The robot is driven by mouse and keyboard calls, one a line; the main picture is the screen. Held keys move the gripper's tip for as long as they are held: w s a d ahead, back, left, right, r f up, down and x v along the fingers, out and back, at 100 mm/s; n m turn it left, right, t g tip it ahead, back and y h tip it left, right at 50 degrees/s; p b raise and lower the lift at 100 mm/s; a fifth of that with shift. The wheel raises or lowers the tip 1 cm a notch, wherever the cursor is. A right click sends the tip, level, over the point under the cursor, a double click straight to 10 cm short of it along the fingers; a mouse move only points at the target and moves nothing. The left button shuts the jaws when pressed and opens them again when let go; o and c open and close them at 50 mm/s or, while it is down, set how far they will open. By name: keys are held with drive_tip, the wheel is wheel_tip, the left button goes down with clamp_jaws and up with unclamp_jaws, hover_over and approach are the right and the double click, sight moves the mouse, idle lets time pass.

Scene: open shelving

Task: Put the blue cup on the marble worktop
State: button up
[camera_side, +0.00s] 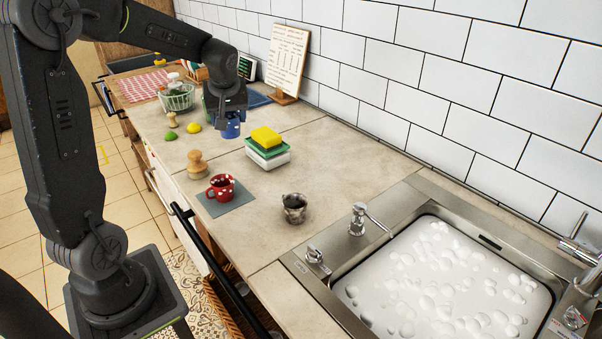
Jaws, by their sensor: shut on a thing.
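The blue cup (231,129) is at my gripper (231,115), on or just above the pale marble worktop (330,165); I cannot tell whether its base touches. My gripper points down and is shut on the cup, with the jaws hiding its upper part. The lower part of the cup shows below the fingers.
A yellow lemon (193,127), a green lime (170,136) and a wooden figure (197,164) stand near the cup. Stacked dishes with sponges (267,146) are to its right. A red dotted mug (221,187) and a metal pot (294,208) stand nearer. A sink (440,280) is at right.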

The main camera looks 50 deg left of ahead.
sight(226, 133)
drive_tip(key=shift+s+a, duration=0.6)
drive_tip(key=shift+s, duration=0.1)
drive_tip(key=f, duration=0.4)
drive_tip(key=shift+w+d+f, duration=0.15)
drive_tip(key=shift+w+f, duration=0.05)
drive_tip(key=shift+w+d+f, duration=0.1)
drive_tip(key=shift+f, duration=0.25)
drive_tip(key=w+d+f, duration=0.2)
drive_tip(key=w, duration=0.1)
drive_tip(key=w+d+f, duration=0.2)
drive_tip(key=d, duration=0.1)
drive_tip(key=w+d+f, duration=0.2)
drive_tip(key=w+f, duration=0.1)
drive_tip(key=shift+w+d, duration=0.3)
drive_tip(key=shift+f, duration=2)
drive_tip(key=shift+f, duration=0.1)
drive_tip(key=o, duration=1)
drive_tip(key=shift+c, duration=0.2)
